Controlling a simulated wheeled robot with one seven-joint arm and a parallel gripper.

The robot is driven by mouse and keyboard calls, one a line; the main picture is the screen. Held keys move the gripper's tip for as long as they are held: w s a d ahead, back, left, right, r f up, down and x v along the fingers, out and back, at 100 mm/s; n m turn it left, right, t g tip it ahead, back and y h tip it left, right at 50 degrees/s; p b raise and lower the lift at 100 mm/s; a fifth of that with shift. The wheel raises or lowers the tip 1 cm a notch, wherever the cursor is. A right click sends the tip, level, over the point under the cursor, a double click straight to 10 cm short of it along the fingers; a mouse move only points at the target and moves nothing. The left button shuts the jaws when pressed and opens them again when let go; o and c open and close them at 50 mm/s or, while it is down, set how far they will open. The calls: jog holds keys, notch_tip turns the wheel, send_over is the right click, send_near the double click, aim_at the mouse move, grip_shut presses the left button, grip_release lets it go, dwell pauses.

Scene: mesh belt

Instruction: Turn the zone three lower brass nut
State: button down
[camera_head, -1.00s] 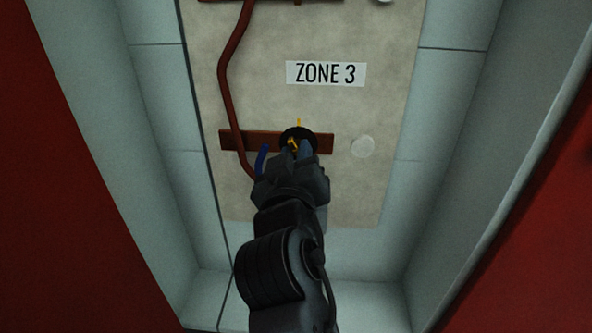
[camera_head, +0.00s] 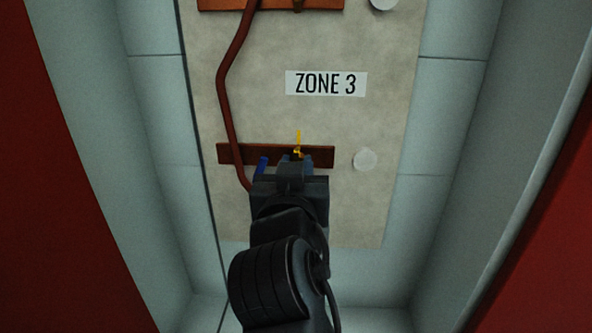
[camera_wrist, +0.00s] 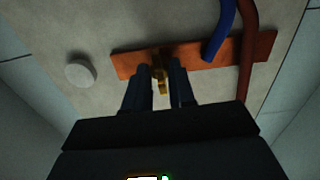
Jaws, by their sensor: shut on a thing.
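The lower brass nut (camera_wrist: 159,72) sits on a reddish-brown bar (camera_wrist: 210,56) below the ZONE 3 label (camera_head: 326,83). In the head view a yellow brass piece (camera_head: 298,145) shows just above my gripper's tip, in front of the bar (camera_head: 235,154); the rest of the nut is hidden there. My gripper (camera_wrist: 160,76) has its two dark fingers on either side of the nut in the wrist view, shut on it. In the head view my gripper (camera_head: 294,160) reaches up to the bar from below.
A red-brown cable (camera_head: 230,90) runs down left of my gripper. A blue cable (camera_head: 262,164) lies close to its left side. A pale round knob (camera_head: 365,160) is right of the bar. Another bar (camera_head: 270,4) is at the top. Grey side walls flank the panel.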

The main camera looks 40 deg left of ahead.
jog(key=shift+f, duration=0.15)
jog(key=c, duration=1.2)
grip_release()
jog(key=shift+c, duration=0.2)
jog(key=v, duration=0.7)
jog(key=shift+s+d+p, duration=0.2)
jog(key=shift+s+p, duration=0.1)
jog(key=shift+s, duration=0.05)
